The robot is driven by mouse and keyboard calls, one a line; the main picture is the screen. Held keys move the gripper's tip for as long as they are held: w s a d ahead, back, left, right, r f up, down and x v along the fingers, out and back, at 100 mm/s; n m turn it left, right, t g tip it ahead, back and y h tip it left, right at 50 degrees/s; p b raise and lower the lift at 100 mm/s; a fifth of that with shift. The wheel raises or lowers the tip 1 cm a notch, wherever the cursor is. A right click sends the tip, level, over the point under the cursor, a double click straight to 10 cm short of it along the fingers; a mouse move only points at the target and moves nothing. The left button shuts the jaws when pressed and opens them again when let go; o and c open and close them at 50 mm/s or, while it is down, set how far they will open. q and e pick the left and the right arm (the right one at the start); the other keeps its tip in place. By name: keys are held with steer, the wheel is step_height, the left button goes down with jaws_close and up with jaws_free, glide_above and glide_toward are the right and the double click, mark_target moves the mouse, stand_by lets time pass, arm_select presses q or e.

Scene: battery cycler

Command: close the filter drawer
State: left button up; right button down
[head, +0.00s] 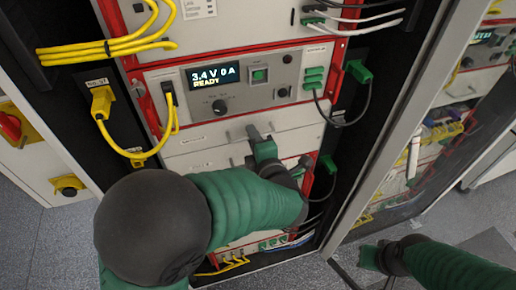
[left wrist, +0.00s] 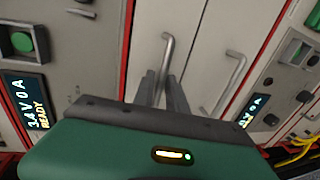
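Two plain pale panels with bar handles sit side by side in the left wrist view; one handle (left wrist: 168,52) is at my fingers and the other handle (left wrist: 236,70) is to their right. In the head view they are the pale drawer fronts (head: 205,142) below the display unit, partly hidden by my left arm. I cannot tell which is the filter drawer or how far it stands out. My left gripper (head: 259,133) has its fingers apart, the near handle's end appearing between or just beyond them; contact is unclear. My right gripper (head: 372,272) is low at the right, away from the drawers.
The display unit (head: 235,82) reads 3.4 V 0 A READY. Yellow cables (head: 110,45) hang at the left, and green plugs (head: 358,71) with black cables at the right. An open glass-like cabinet door (head: 390,130) stands right of the rack.

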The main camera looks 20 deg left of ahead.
arm_select(q)
steer(key=b+v, duration=0.2)
steer(key=v, duration=1.4)
steer(key=shift+s+b, duration=0.25)
steer(key=shift+b, duration=0.05)
steer(key=shift+f, duration=0.1)
